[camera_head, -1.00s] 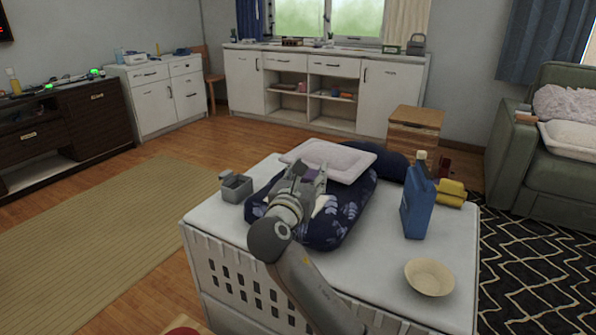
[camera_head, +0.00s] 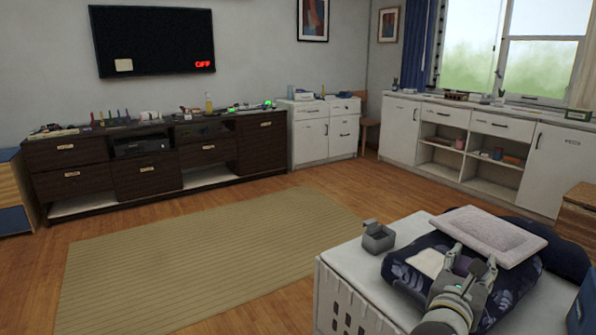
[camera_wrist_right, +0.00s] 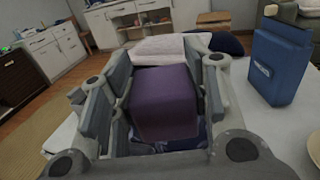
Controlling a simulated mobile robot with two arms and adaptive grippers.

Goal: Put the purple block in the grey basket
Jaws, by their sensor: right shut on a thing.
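My right gripper (camera_head: 468,264) is over the dark blue patterned cushion on the white crate-like table. It is shut on the purple block (camera_wrist_right: 163,100), which sits between its fingers in the right wrist view. The block is small and mostly hidden by the fingers in the head view. The small grey basket (camera_head: 378,238) stands on the table's far left corner, left of the gripper and apart from it. My left gripper is not in view.
The dark blue cushion (camera_head: 405,276) carries a pale flat cushion (camera_head: 490,235). A low dark cabinet (camera_head: 150,165) and a beige rug (camera_head: 200,255) lie to the left.

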